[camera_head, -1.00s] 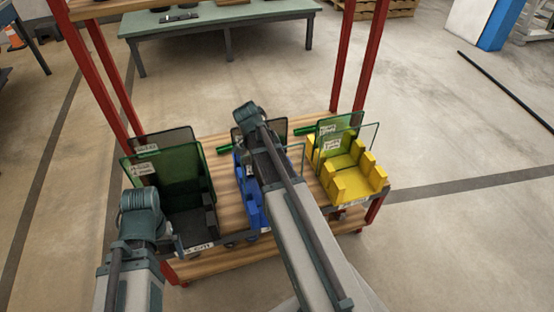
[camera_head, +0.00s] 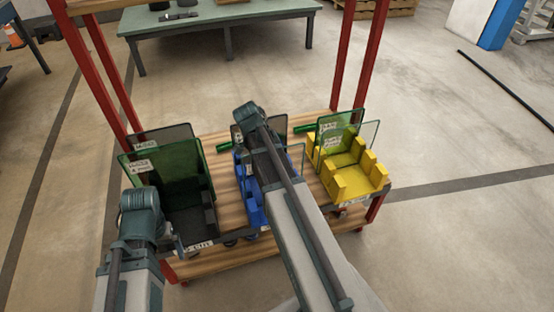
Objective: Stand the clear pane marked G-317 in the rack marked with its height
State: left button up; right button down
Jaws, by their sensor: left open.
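Three racks stand on a wooden cart top: a black rack (camera_head: 188,222) at left, a blue rack (camera_head: 249,204) in the middle and a yellow rack (camera_head: 349,179) at right. A green-tinted pane (camera_head: 170,178) and a dark pane behind it stand at the black rack. Pane labels are too small to read, so I cannot tell which is G-317. My left gripper (camera_head: 178,244) is open, low by the black rack's front, partly hidden. My right arm covers much of the blue rack; its gripper is hidden.
Red posts (camera_head: 345,55) rise from the cart (camera_head: 225,265). Two green bars lie behind the blue rack, one at right (camera_head: 304,128). A green-topped table (camera_head: 220,13) stands behind. Open floor (camera_head: 450,230) lies to the right.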

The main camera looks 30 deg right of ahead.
jog(key=shift+f+b, duration=0.4)
jog(key=shift+f, duration=0.05)
jog(key=c, duration=0.9)
grip_release()
jog(key=shift+r, duration=0.15)
jog(key=p+v, duration=1.1)
jog(key=v, duration=0.1)
jog(key=shift+a+r+p, duration=0.1)
jog(key=shift+r+p, duration=0.05)
jog(key=shift+p, duration=0.25)
jog(key=shift+w+a+r+p, duration=0.1)
jog(key=shift+a+r+p, duration=0.25)
jog(key=shift+r+p, duration=0.15)
jog(key=shift+r, duration=0.1)
notch_tip(320, 180, up, 10)
jog(key=p, duration=1)
